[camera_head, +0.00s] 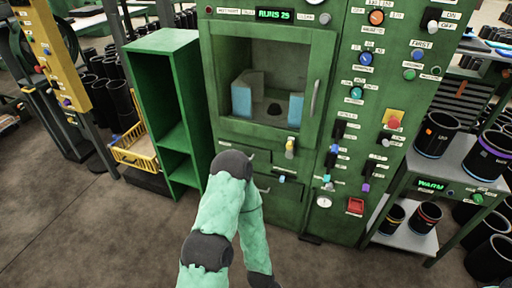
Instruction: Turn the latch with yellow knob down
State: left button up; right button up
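The latch with the yellow knob (290,146) sits on the front of the green machine (222,75), just below the lower right of its windowed door (268,130). The knob looks roughly upright with a pale part under it; its exact angle is too small to tell. One of my arms, in a mint sleeve, rises from the bottom centre and bends back down in front of the lower machine. Its gripper is out of the picture, below the frame. My other gripper is not in view either.
A control panel with knobs, switches and a red button on a yellow plate (393,120) stands right of the door. A green open shelf (165,95) stands left. A side cart (460,170) with dark sleeves is at right. The floor (80,230) at lower left is clear.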

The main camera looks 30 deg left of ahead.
aim_at(291, 147)
jog(key=u, duration=0.75)
